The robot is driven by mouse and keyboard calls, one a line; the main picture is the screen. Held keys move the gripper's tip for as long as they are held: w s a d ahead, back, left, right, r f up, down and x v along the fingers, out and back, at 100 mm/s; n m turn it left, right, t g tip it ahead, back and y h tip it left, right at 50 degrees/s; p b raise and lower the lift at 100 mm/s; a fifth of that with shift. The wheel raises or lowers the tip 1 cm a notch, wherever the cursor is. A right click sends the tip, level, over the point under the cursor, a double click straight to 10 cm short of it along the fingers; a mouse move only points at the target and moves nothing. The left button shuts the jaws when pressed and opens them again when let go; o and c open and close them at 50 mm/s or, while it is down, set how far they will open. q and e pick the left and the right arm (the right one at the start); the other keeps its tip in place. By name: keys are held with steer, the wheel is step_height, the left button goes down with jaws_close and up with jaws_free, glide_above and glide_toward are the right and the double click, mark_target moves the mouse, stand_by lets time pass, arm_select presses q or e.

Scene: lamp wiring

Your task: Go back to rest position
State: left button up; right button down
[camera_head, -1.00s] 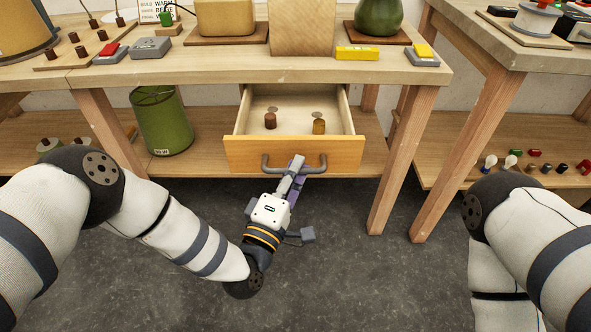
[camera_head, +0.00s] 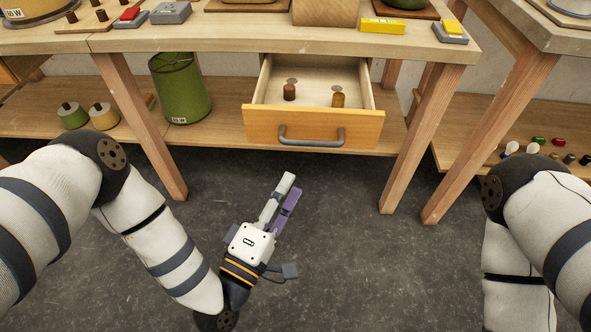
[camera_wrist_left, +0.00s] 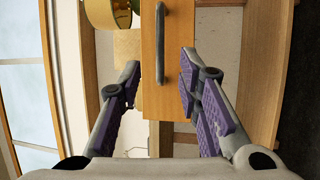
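My left gripper (camera_head: 290,186) is in front of and below the open drawer (camera_head: 365,126), over the dark floor. Its grey-white and purple fingers are apart from the drawer handle (camera_head: 311,141). In the left wrist view, the gripper (camera_wrist_left: 160,66) is open and empty. The grey handle (camera_wrist_left: 160,42) shows beyond and between its fingertips, with a gap. The drawer is pulled out and holds a brown cylinder (camera_head: 289,92) and an amber cylinder (camera_head: 338,97). My right arm shows at the right of the head view, but its gripper is out of view.
The wooden workbench (camera_head: 230,37) has a lower shelf with a green lampshade (camera_head: 180,88) and green and yellow spools. Table legs (camera_head: 428,135) stand right of the drawer. A second table (camera_head: 520,45) is at the right. The floor (camera_head: 340,250) before the drawer is clear.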

stand_by(0.4)
